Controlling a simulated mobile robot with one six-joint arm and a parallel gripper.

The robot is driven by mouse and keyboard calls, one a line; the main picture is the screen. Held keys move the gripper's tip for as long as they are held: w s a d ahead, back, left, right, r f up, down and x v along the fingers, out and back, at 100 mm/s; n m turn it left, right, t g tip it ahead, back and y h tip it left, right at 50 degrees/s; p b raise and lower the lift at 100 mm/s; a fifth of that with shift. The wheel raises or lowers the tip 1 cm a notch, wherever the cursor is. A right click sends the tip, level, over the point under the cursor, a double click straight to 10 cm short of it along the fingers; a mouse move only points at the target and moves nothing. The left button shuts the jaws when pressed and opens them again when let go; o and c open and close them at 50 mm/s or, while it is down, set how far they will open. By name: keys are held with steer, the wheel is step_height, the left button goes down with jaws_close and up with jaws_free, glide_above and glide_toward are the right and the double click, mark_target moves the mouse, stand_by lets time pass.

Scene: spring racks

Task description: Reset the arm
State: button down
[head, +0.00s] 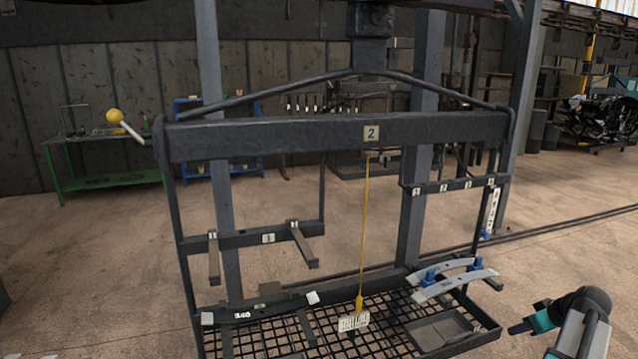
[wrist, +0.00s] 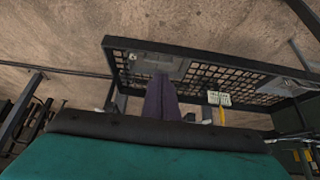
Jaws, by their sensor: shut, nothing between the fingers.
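My gripper (head: 516,328) is at the lower right of the head view, pointing left, just beyond the right end of the rack's mesh base. In the wrist view my gripper (wrist: 160,82) shows as dark purple fingers together, with nothing held. My arm is bent at a dark joint at the lower right edge of the head view. The rack (head: 330,135) is a dark frame with a thick top beam marked 2. Its mesh base (head: 275,335) also shows in the wrist view (wrist: 205,72).
A yellow cord with a plumb weight (head: 359,303) hangs from the beam above a white tag (head: 354,321). Two curved grey leaves (head: 455,285) rest on blue supports at the base's right, near a grey tray (head: 440,330). Bare floor (head: 575,262) lies right of the rack.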

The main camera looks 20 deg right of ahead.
steer(key=w+a+f+n+g+y, duration=0.1)
steer(key=w+a+f+n+y, duration=0.1)
steer(key=w+a+f, duration=0.55)
steer(key=w+a+f+n+y, duration=0.1)
steer(key=w+a+f, duration=0.3)
steer(key=a, duration=0.6)
steer(key=w+a+f+n+g+y, duration=0.1)
steer(key=a+f, duration=0.3)
steer(key=a, duration=0.3)
steer(key=a+f+n+g, duration=0.1)
steer(key=a+f+g, duration=0.1)
steer(key=a+f, duration=0.35)
steer(key=w+a+f+n+g+y, duration=0.1)
steer(key=a+f, duration=0.2)
steer(key=a, duration=0.6)
steer(key=s+a+f+g, duration=0.2)
steer(key=s+a+f, duration=0.4)
steer(key=a, duration=0.3)
steer(key=s+a+f+g, duration=0.3)
steer(key=s+a+f, duration=0.35)
steer(key=a, duration=0.35)
steer(key=s+f+m+g+h, duration=0.1)
steer(key=s+f+m+h, duration=0.1)
steer(key=s, duration=0.6)
steer(key=s+f+m+g+h, duration=0.1)
steer(key=s+f+m+h, duration=0.1)
steer(key=s, duration=0.6)
steer(key=shift+s+a+f+m+g+h, duration=0.3)
steer(key=shift+a+f+m+h, duration=0.1)
steer(key=shift+f+m, duration=0.55)
